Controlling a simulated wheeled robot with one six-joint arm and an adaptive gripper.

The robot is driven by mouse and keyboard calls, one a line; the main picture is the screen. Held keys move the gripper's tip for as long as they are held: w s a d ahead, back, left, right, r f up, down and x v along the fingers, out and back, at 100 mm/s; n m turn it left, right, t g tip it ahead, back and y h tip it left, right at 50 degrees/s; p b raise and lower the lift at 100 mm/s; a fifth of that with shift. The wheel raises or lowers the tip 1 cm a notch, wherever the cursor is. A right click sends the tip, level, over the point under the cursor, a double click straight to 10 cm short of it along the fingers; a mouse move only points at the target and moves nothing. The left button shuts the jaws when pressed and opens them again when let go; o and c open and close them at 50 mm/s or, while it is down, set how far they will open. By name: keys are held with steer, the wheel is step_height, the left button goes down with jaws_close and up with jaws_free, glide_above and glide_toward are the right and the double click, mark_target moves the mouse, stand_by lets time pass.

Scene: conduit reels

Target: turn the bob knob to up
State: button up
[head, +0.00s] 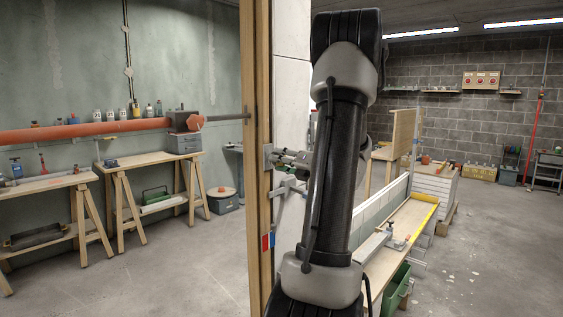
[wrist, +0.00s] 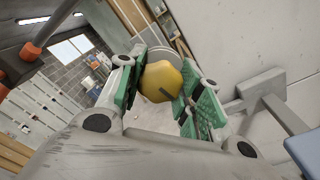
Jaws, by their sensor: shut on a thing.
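A yellow rounded knob (wrist: 160,83) sits in the middle of the wrist view, with a short dark mark on its face slanting toward the lower right. A pale grey round disc (wrist: 162,54) shows behind it. My gripper (wrist: 165,73) has its green-padded fingers on both sides of the knob and is shut on it. In the head view my arm stands upright in the middle. I cannot make out the knob there, and the fingers are not clear.
A wooden post (head: 256,165) stands just left of my arm. A grey bracket (wrist: 262,88) is close to the right finger in the wrist view. A workbench (head: 405,222) with a green bin (head: 397,287) lies right of my arm.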

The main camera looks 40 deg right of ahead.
steer(key=n, duration=0.5)
steer(key=shift+f+n, duration=0.1)
steer(key=shift+n, duration=0.2)
steer(key=n, duration=1.2)
steer(key=shift+h, duration=0.3)
steer(key=n, duration=1.2)
steer(key=shift+n, duration=0.3)
steer(key=n, duration=1.2)
steer(key=shift+n, duration=0.4)
steer(key=n, duration=0.5)
steer(key=shift+n, duration=0.4)
